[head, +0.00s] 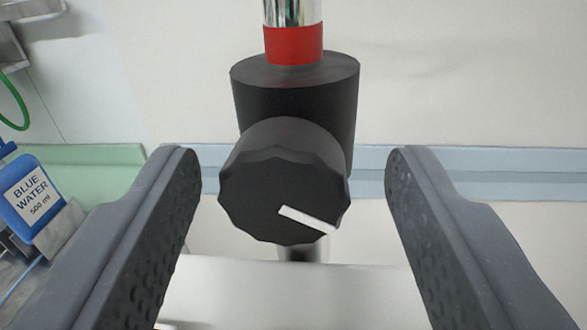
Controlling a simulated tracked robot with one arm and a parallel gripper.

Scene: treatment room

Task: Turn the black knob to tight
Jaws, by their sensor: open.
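The black knob (270,205) has a scalloped rim and a white pointer line on its face. The line runs from near the centre toward the lower right. The knob sits on the front of a black cylindrical clamp body (295,90) on an upright pole, with a red band (294,45) and a chrome tube above. My gripper (293,175) is open, with one finger on each side of the knob. A gap shows between the knob and each finger in the picture. I see no tight or loose mark.
A blue bottle labelled "BLUE WATER 500 ml" (32,197) stands at the left in a holder. A green tube (14,95) hangs at the left edge. Behind are a pale wall (450,80) and a light blue rail (520,173).

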